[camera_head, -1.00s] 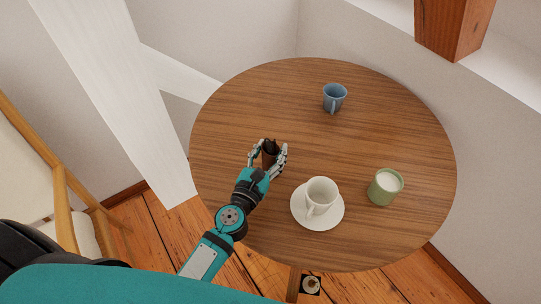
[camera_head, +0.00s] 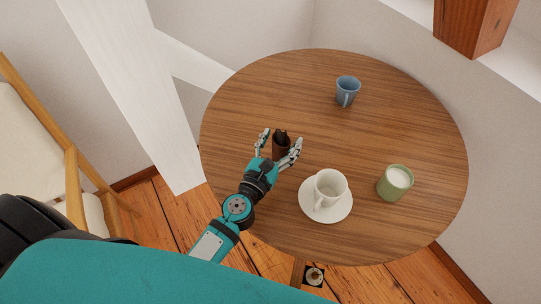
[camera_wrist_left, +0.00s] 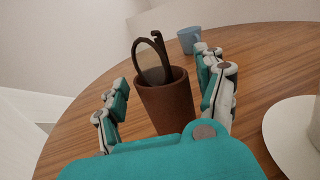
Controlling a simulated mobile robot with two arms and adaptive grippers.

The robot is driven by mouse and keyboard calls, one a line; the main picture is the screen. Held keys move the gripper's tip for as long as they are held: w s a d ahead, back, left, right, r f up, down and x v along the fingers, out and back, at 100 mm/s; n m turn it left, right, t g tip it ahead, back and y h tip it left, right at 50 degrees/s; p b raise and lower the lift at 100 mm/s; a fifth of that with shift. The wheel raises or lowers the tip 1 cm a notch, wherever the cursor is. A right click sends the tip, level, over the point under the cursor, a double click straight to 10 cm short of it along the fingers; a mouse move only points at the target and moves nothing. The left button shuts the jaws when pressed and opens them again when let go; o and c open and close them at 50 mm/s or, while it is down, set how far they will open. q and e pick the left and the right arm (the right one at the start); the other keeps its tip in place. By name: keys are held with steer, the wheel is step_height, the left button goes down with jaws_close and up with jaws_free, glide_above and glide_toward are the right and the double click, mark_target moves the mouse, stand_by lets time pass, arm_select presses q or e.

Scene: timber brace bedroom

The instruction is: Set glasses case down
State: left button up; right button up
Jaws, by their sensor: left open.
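The glasses case (camera_head: 281,152) is a brown, open-topped cup-shaped holder with dark glasses sticking out of its top. It stands upright on the round wooden table (camera_head: 240,100), left of the white cup. It also shows in the left wrist view (camera_wrist_left: 166,106), with the loop of the glasses rising above its rim. My left gripper (camera_head: 281,139) is open, with one finger on each side of the case. In the left wrist view, gaps show between the fingers and the case. The case's base is hidden behind my gripper. My right gripper is not in view.
A white cup (camera_head: 328,185) on a saucer (camera_head: 343,209) stands close to the right of my left gripper. A green cup (camera_head: 395,184) is further right, and a blue mug (camera_head: 347,91) is toward the back. The table's left and far areas are clear.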

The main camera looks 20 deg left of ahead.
arm_select(q)
steer(key=s+b, duration=0.1)
steer(key=s, duration=0.2)
steer(key=s+b, duration=0.1)
steer(key=s, duration=0.3)
steer(key=s+a+b, duration=0.1)
steer(key=s+b, duration=0.1)
steer(key=s, duration=0.1)
steer(key=shift+s+f, duration=0.15)
steer(key=shift+f, duration=0.15)
steer(key=shift+s+r, duration=0.25)
steer(key=shift+s, duration=0.45)
stand_by(0.3)
